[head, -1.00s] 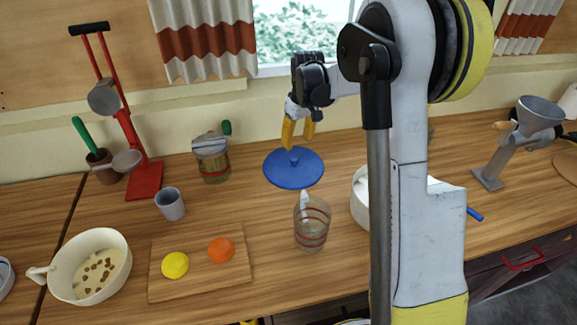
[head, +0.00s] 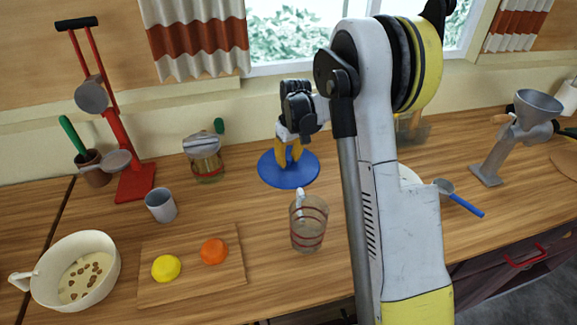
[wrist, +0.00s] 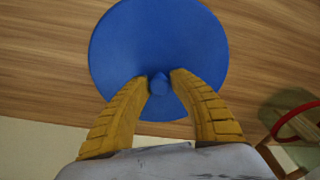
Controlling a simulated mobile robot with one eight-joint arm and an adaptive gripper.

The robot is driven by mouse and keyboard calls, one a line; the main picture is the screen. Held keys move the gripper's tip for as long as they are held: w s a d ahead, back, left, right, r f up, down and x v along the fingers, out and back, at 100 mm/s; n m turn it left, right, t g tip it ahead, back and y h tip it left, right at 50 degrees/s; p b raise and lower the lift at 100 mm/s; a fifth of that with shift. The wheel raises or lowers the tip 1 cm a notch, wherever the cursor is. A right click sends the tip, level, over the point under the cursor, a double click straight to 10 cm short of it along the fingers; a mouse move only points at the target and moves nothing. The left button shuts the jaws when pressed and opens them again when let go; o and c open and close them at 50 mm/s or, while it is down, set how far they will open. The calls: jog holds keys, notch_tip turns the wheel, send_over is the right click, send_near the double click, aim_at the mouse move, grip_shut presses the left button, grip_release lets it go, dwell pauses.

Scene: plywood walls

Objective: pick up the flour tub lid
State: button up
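The flour tub lid (head: 288,178) is a flat blue disc with a small knob, lying on the wooden counter towards the back. My gripper (head: 289,163) is right above it, pointing down, with its yellow fingers reaching to the knob. In the wrist view the lid (wrist: 160,40) fills the upper middle. The gripper's fingertips (wrist: 160,80) stand on either side of the knob, with small gaps seeming to show, so the gripper looks open around it. The lid still appears to lie flat.
A striped glass (head: 309,228) stands in front of the lid, and a jar (head: 205,165) stands to its left. A board (head: 190,285) holds a lemon and an orange. A blue-handled scoop (head: 462,200) and a grey grinder (head: 510,140) are to the right. My arm hides part of the counter.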

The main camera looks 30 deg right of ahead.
grip_shut()
jog(key=shift+r, duration=0.15)
